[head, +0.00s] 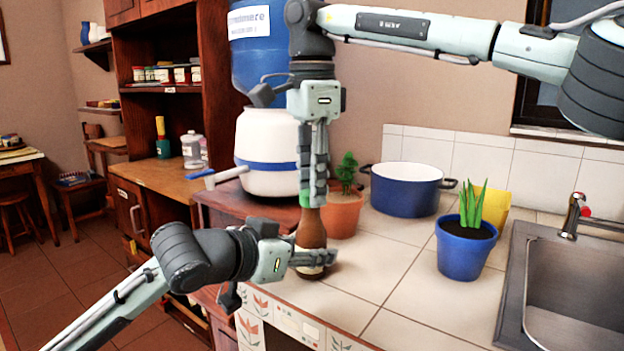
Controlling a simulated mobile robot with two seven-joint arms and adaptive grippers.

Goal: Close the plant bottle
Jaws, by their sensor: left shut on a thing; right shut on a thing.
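A brown bottle (312,232) stands upright near the front edge of the tiled counter (372,285). My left gripper (318,259) comes in from the left and is shut around the lower part of the bottle. My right gripper (313,200) points straight down from above and is shut at the top of the bottle. A pale label shows low on the bottle, partly behind the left fingers.
A terracotta pot with a small plant (343,212) stands close behind the bottle. A blue pot with a green plant (466,245), a blue cooking pot (406,190) and a sink (580,290) lie to the right. A white and blue water dispenser (266,150) stands behind left.

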